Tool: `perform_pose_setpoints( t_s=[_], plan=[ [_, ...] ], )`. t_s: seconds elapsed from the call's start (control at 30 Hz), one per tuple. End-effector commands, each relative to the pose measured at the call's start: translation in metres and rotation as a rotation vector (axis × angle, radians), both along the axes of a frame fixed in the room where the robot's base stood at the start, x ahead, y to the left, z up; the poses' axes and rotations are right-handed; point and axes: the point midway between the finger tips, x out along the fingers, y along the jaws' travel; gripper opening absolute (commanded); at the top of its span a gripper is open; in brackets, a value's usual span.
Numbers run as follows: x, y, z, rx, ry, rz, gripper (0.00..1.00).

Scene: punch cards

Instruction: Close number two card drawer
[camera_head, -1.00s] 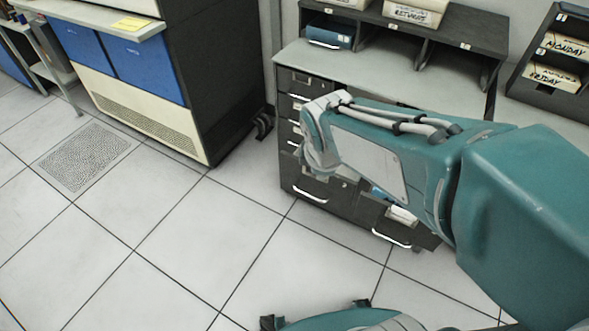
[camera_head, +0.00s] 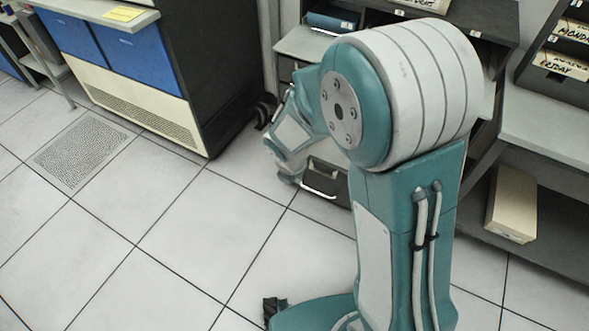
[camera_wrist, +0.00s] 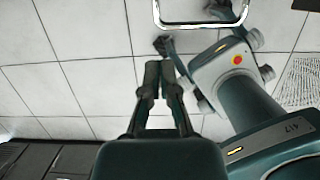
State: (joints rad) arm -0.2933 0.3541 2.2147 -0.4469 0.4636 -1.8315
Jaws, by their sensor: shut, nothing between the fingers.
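The dark card cabinet (camera_head: 330,177) stands under the grey desk, mostly hidden behind my raised arm. One low drawer front with a bright handle (camera_head: 319,193) shows beside my forearm. No number two label can be read, and the other drawers are hidden. My gripper (camera_wrist: 160,76) is shut and empty in the wrist view, with its fingertips together over the tiled floor. A bright metal loop (camera_wrist: 200,24) crosses the top of that view, apart from the fingers; I cannot tell what it belongs to. In the head view the fingertips cannot be made out.
A tall machine with blue panels (camera_head: 139,55) stands left of the cabinet. A cream box (camera_head: 512,203) lies on a low shelf at the right. A rack with labelled day cards (camera_head: 566,62) is at the upper right. The tiled floor in front is clear.

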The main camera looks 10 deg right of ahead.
Motion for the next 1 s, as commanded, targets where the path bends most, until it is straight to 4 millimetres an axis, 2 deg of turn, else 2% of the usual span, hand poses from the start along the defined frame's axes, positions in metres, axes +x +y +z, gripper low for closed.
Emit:
perform_pose_setpoints(
  t_s=[0.03,0.23,0.33,0.5,1.0],
  plan=[
    [0.001,-0.001,-0.010,-0.002,0.004,-0.001,0.00],
    [0.008,-0.006,-0.043,0.000,0.003,0.000,0.00],
    [0.023,-0.016,-0.041,0.002,-0.004,-0.006,0.00],
    [0.037,-0.028,-0.041,0.002,-0.001,-0.004,0.00],
    [0.043,-0.030,-0.041,0.001,-0.002,-0.003,0.00]
  ],
)
